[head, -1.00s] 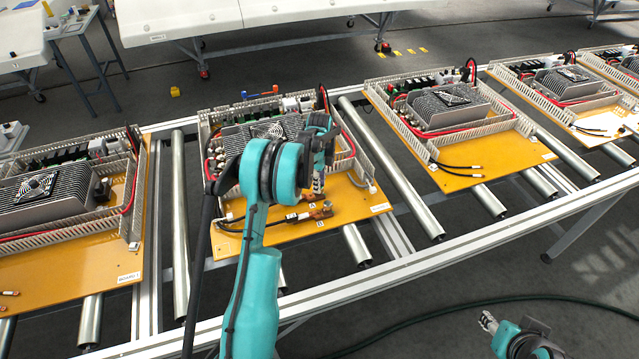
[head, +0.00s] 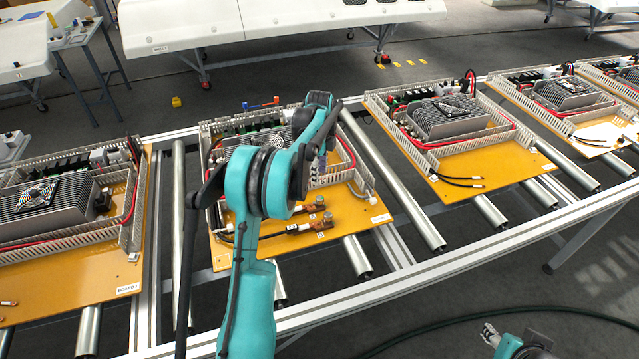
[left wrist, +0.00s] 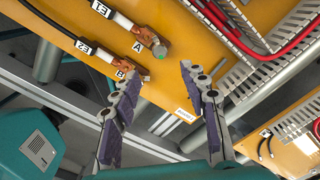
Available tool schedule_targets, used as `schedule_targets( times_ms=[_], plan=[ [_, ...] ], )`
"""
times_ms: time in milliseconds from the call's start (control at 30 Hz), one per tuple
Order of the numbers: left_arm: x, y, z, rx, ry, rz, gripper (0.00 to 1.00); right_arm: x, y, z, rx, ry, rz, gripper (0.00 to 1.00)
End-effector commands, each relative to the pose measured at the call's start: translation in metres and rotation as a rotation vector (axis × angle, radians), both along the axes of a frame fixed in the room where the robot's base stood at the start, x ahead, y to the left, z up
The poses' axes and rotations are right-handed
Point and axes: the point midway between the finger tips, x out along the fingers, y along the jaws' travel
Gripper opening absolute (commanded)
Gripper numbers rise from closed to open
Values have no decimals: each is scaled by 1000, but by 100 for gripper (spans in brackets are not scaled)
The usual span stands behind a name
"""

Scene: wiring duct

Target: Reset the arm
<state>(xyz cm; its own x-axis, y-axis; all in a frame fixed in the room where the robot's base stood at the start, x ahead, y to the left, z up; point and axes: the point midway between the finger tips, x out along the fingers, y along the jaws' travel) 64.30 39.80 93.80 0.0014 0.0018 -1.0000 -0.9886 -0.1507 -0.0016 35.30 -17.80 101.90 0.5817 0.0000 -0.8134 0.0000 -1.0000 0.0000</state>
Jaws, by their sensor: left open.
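My left gripper (left wrist: 162,82) shows in the left wrist view with its two purple-grey fingers spread and nothing between them. In the head view it (head: 317,168) is over the middle board (head: 350,208), partly hidden by my teal arm. Two black cables end in copper lugs on that board, marked A (left wrist: 145,38) and B (left wrist: 124,70) in the left wrist view. The lugs, by the board's front edge, are apart from the fingers. My right gripper (head: 489,334) is low at the right, off the conveyor and away from the boards; its opening is too small to judge.
The boards sit on a roller conveyor with an aluminium front rail (head: 430,258). Another board (head: 480,180) with a finned heatsink stands to the right, and one (head: 70,265) to the left. A grey duct (head: 355,160) and red cable border the middle board.

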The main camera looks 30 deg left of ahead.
Motion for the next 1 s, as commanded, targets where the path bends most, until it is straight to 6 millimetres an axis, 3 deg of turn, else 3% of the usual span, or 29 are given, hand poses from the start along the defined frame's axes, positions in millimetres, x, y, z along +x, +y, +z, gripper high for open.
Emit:
schedule_targets(
  times_ms=[200, 733, 867, 1000],
  plan=[
    [0, 0, 15, 0, 0, 0, 44, 0, 0, 0, 0, 0, 0, 41],
    [-1, -1, 17, 1, -3, 5, 44, 0, 0, 0, 0, 0, 0, 41],
    [-9, -16, 35, 8, -29, 65, 44, 0, 0, 0, 0, 0, 0, 41],
    [-33, -49, 71, 17, -99, 221, 44, 0, 0, 0, 0, 0, 0, 41]
  ],
)
